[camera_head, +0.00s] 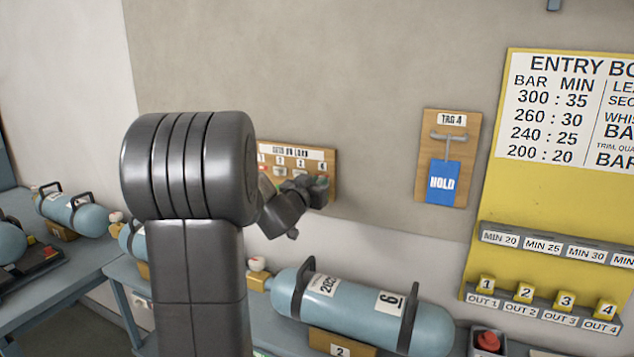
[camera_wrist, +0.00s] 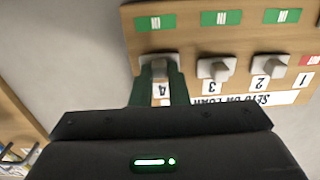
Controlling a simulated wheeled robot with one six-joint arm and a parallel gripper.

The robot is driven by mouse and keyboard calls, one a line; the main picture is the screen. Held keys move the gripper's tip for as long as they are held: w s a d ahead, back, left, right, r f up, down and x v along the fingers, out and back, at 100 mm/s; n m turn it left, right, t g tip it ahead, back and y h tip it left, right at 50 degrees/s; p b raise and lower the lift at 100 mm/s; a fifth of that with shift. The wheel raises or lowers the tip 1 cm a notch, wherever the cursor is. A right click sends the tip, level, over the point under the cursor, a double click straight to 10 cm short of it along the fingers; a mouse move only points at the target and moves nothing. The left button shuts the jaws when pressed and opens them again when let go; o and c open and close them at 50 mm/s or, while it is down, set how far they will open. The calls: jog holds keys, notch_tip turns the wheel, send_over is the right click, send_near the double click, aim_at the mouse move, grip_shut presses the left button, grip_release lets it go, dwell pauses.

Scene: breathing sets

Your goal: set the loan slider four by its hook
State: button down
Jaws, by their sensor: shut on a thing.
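The loan board (camera_head: 297,153) is a wooden panel on the wall, headed "SETS ON LOAN". In the wrist view it appears upside down. Slider four (camera_wrist: 158,61) is a grey knob beside the "4" label, with a green strip (camera_wrist: 155,23) showing at its other end. My gripper (camera_wrist: 160,80) is shut on this knob; its fingers lie on both sides. In the head view my gripper (camera_head: 317,184) is at the board's right end and hides part of it. A "TAG 4" panel (camera_head: 430,118) has a grey hook (camera_head: 448,137) with a blue "HOLD" card (camera_head: 442,183) hanging below.
Sliders three (camera_wrist: 213,69) and two (camera_wrist: 270,67) sit beside their numbers with green showing. A red strip (camera_wrist: 311,60) shows by number one. Below the board, a blue cylinder (camera_head: 350,303) lies on the bench. The yellow entry board (camera_head: 480,200) stands at the right.

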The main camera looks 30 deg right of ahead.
notch_tip(320, 180, down, 5)
jog(key=shift+r+b, duration=0.1)
jog(key=shift+b, duration=0.8)
jog(key=c, duration=1.4)
grip_release()
jog(key=shift+s+a, duration=0.1)
jog(key=b+v, duration=0.1)
jog(key=v, duration=1.2)
jog(key=shift+a, duration=0.25)
jog(key=shift+s, duration=0.1)
